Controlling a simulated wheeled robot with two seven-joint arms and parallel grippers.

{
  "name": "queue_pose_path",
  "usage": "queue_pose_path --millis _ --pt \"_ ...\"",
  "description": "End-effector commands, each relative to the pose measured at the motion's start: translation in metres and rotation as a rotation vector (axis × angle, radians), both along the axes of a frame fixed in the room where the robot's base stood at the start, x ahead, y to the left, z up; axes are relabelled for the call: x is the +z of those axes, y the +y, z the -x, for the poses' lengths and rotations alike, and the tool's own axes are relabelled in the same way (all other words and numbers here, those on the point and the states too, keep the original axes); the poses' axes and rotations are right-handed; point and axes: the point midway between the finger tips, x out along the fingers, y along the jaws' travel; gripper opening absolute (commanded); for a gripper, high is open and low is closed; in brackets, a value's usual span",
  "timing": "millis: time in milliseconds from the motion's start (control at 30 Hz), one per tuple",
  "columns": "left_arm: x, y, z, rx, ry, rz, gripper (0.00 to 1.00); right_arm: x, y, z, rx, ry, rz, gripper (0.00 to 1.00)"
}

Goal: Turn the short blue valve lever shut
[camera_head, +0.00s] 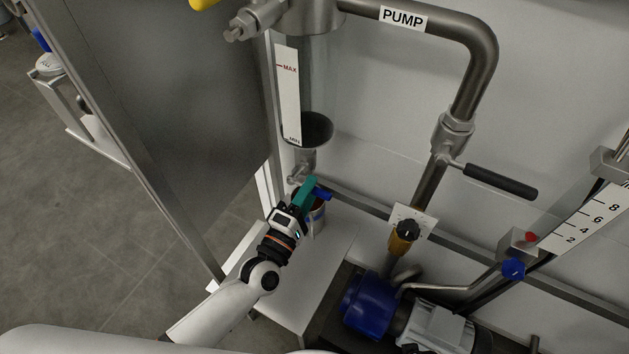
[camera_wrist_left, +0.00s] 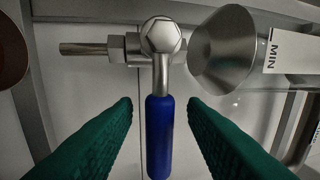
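The short blue valve lever (camera_head: 323,195) sits below the sight tube marked MIN and MAX, partly hidden by my left gripper in the head view. In the left wrist view the blue lever (camera_wrist_left: 160,135) hangs straight down from a metal stem with a hexagonal nut (camera_wrist_left: 161,36). My left gripper (camera_head: 309,186) has green fingers and is at the lever. In the left wrist view its fingers stand open, one on each side of the blue grip, with a gap visible on both sides. My right gripper is not in view.
A metal cup (camera_head: 317,219) stands on the white stand (camera_head: 300,290) under the valve. A steel pump pipe (camera_head: 484,65) with a black lever (camera_head: 500,182) is to the right. A blue pump motor (camera_head: 367,306) is below. A metal panel (camera_head: 175,100) stands at left.

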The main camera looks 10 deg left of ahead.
Motion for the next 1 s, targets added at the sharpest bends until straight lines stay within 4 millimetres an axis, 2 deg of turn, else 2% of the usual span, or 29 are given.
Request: queue_pose_path --millis 33,200,400,600,1000 --pt "-0.004 0.005 0.012 -0.001 0.002 -0.002 0.39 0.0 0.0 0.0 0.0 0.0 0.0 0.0" --pt "-0.011 0.019 0.045 -0.001 0.002 -0.002 0.39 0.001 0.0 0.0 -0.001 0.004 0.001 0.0" --pt "-0.017 0.03 0.073 -0.001 0.001 -0.002 0.39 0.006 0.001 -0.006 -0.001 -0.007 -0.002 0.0" --pt "-0.017 0.033 0.082 -0.001 -0.001 0.001 0.39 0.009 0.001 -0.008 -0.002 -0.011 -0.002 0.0" --pt "-0.017 0.033 0.082 0.0 -0.001 0.001 0.39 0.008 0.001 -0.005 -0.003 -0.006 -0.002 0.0"
